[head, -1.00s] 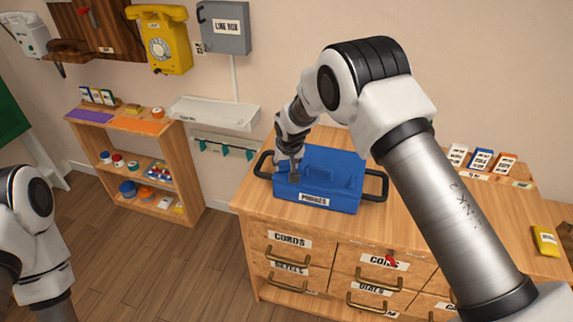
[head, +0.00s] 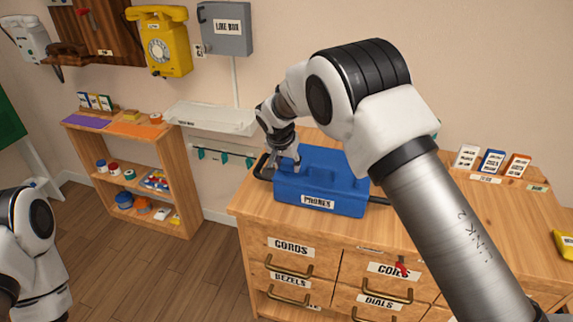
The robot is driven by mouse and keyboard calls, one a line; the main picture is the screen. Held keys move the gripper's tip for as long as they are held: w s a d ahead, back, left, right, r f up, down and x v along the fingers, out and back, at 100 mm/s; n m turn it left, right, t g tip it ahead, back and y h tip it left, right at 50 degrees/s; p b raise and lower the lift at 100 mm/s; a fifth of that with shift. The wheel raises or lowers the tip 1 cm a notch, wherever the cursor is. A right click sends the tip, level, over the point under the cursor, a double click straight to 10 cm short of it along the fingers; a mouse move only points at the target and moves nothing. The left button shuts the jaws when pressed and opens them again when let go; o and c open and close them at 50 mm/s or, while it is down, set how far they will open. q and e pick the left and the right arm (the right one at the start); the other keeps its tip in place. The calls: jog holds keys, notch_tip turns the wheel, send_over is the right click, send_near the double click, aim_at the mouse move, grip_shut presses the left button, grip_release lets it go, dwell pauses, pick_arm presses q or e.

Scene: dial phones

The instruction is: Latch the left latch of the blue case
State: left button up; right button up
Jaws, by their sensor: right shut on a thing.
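The blue case (head: 335,185), labelled PHONES, sits on the wooden cabinet top with its lid down. A black side handle (head: 261,168) stands out at its left end. My right gripper (head: 284,164) reaches down to the left part of the case, near the lid's edge. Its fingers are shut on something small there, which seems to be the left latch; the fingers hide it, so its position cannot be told.
Labelled drawers (head: 290,262) are below. A low shelf (head: 135,180) stands left, and a white wall tray (head: 213,118) hangs behind. A yellow phone (head: 163,40) is on the wall.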

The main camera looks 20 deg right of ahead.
jog(key=shift+s+f, duration=0.15)
jog(key=shift+f, duration=0.05)
jog(key=o, duration=1.2)
jog(key=shift+c, duration=0.2)
jog(key=shift+d, duration=0.15)
jog(key=v, duration=1.1)
jog(key=shift+r, duration=0.45)
